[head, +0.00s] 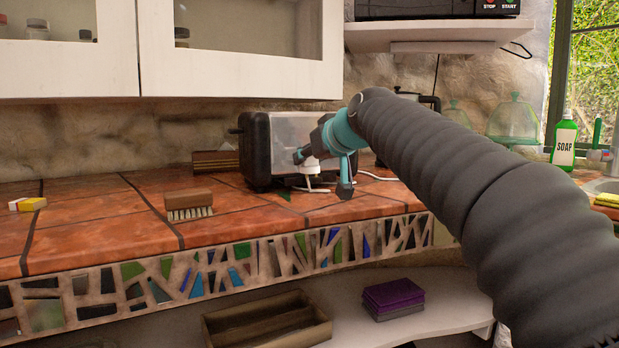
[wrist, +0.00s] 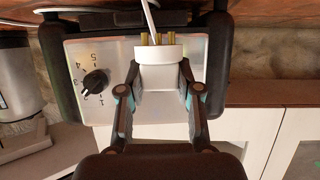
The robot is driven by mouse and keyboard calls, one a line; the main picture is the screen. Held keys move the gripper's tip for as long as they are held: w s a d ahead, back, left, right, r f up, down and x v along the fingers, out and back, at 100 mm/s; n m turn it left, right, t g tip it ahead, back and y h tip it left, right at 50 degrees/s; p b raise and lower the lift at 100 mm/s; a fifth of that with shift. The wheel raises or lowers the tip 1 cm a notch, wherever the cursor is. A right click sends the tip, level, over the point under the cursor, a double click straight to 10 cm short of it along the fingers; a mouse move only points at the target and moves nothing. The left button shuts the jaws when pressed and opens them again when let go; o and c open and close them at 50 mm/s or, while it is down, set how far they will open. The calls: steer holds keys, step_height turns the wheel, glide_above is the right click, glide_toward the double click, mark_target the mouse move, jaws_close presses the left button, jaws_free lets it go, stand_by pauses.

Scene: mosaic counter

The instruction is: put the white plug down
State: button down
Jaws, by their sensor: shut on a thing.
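The white plug (head: 309,168) is between the fingers of my gripper (head: 322,172), in front of the toaster and seemingly just above the tiled counter (head: 110,242). In the wrist view, my gripper (wrist: 155,88) is shut on the sides of the plug (wrist: 160,72). Its brass pins and a pale cord show at the top of that view. In the head view, the fingers partly hide the plug, and I cannot tell the exact gap below it.
The black and silver toaster (head: 257,150) stands close behind my gripper; its dial (wrist: 95,81) shows in the wrist view. A wooden brush (head: 189,204) lies to the left, with bare tiles around it. A wooden tray (head: 266,321) and purple sponge (head: 393,294) are on the lower shelf.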

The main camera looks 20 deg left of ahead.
mark_target(314, 172)
steer(key=shift+f+b, duration=0.6)
steer(key=shift+f, duration=1.35)
steer(key=shift+f, duration=0.1)
steer(key=shift+f, duration=0.15)
steer(key=c, duration=0.8)
jaws_free()
steer(key=shift+r, duration=0.3)
steer(key=v, duration=1.2)
steer(key=shift+f, duration=0.15)
